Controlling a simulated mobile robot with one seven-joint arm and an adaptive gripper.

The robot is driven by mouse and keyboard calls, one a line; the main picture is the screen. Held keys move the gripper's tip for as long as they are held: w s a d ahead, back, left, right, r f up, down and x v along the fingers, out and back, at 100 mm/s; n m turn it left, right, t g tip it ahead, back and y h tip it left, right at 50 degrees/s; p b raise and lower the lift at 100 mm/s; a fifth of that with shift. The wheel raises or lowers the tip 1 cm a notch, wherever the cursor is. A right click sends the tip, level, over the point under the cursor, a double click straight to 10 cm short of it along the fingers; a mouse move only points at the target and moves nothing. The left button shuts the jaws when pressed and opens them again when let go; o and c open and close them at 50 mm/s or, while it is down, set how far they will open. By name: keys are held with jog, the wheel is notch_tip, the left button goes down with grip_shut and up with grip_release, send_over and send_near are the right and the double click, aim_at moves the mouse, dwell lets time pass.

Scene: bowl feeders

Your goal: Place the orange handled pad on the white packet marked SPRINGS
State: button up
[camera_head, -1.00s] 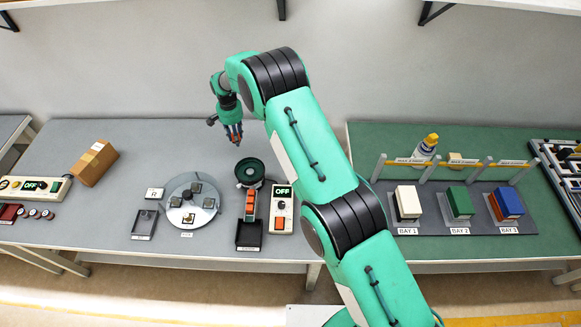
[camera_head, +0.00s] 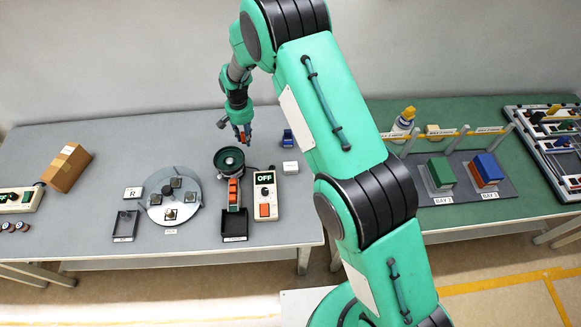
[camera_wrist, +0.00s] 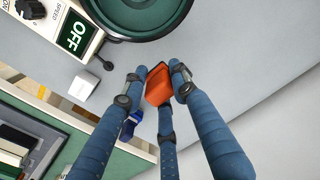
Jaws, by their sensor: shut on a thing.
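My gripper (camera_head: 243,138) is shut on an orange piece (camera_head: 242,133), taken as the orange handled pad, above the grey table behind the green bowl. In the wrist view the orange piece (camera_wrist: 158,85) sits between my blue fingers (camera_wrist: 155,88); its handle cannot be made out. A small white block (camera_head: 290,168) lies on the table right of the bowl, beside the OFF control box. It also shows in the wrist view (camera_wrist: 83,84), left of my fingers and apart from them. It may be the SPRINGS packet, but no marking is legible.
The green bowl feeder (camera_head: 229,160) stands close to my gripper in the picture, with the OFF box (camera_head: 265,195) to its right. A blue object (camera_head: 288,138) stands behind the white block.

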jog(key=s+d+f+n+b, duration=0.1)
jog(key=s+d+b, duration=0.2)
jog(key=s+d, duration=1.8)
jog(key=s, duration=0.3)
jog(key=shift+s+f, duration=0.25)
jog(key=shift+s, duration=0.05)
jog(key=shift+w, duration=0.1)
jog(key=b, duration=0.1)
send_over(291, 166)
jog(key=shift+w+a+f, duration=0.1)
jog(key=shift+w+f, duration=0.05)
jog(key=shift+f, duration=0.6)
jog(key=shift+f, duration=1.8)
jog(key=shift+f+b, duration=0.15)
jog(key=shift+b, duration=0.15)
jog(key=o, duration=1.2)
jog(key=shift+c, duration=0.2)
